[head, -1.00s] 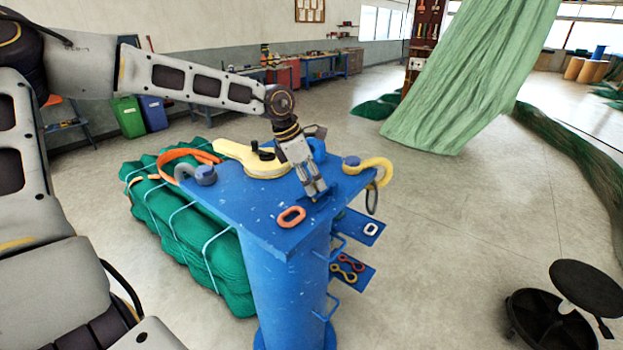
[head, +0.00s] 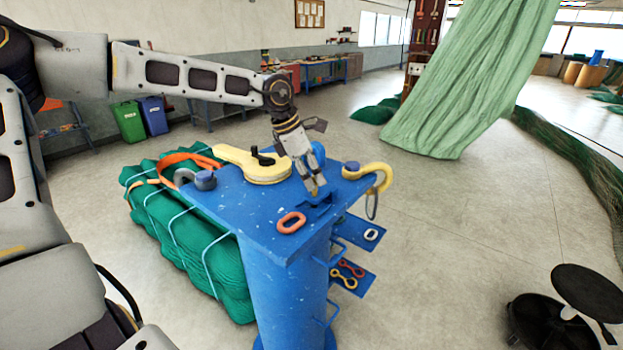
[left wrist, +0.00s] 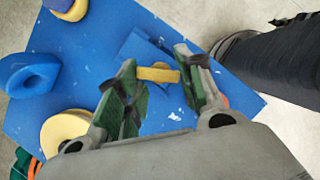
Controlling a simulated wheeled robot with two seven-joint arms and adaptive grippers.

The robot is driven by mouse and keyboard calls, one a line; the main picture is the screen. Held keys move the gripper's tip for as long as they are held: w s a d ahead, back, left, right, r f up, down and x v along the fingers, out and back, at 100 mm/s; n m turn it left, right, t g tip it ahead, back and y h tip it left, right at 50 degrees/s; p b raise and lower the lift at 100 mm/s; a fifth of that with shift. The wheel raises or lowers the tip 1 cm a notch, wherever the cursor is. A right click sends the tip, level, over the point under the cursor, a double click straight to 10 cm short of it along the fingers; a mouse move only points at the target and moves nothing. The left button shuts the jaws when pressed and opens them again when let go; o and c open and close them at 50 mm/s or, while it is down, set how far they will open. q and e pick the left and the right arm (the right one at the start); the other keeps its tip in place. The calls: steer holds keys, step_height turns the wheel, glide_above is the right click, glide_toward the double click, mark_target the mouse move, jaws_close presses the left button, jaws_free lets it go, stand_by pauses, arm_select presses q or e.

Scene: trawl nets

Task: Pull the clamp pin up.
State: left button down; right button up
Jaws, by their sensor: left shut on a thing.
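My left gripper (head: 316,188) is over the front right of the blue table top, fingers pointing down. In the left wrist view (left wrist: 158,84) its two fingers close on a short yellow bar, which I take to be the clamp pin (left wrist: 158,74). A small yellow bit of it shows at the fingertips in the head view (head: 315,190). Below it is a blue bracket (head: 320,203) on the table top. The pin's lower part is hidden, so I cannot tell whether it is still in the bracket. My right gripper is in neither view.
The blue table top (head: 240,215) carries an orange link (head: 291,222), a yellow hook (head: 378,177), a grey shackle (head: 204,180) and a yellow arm-shaped part (head: 240,160). A green net bundle (head: 170,220) lies left. A black stool (head: 588,290) stands right.

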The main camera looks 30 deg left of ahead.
arm_select(q)
steer(key=c, duration=1.4)
jaws_free()
steer(key=shift+w+r, duration=0.15)
steer(key=shift+r, duration=0.1)
steer(key=shift+o, duration=0.6)
steer(key=shift+s, duration=0.2)
steer(key=v, duration=1.2)
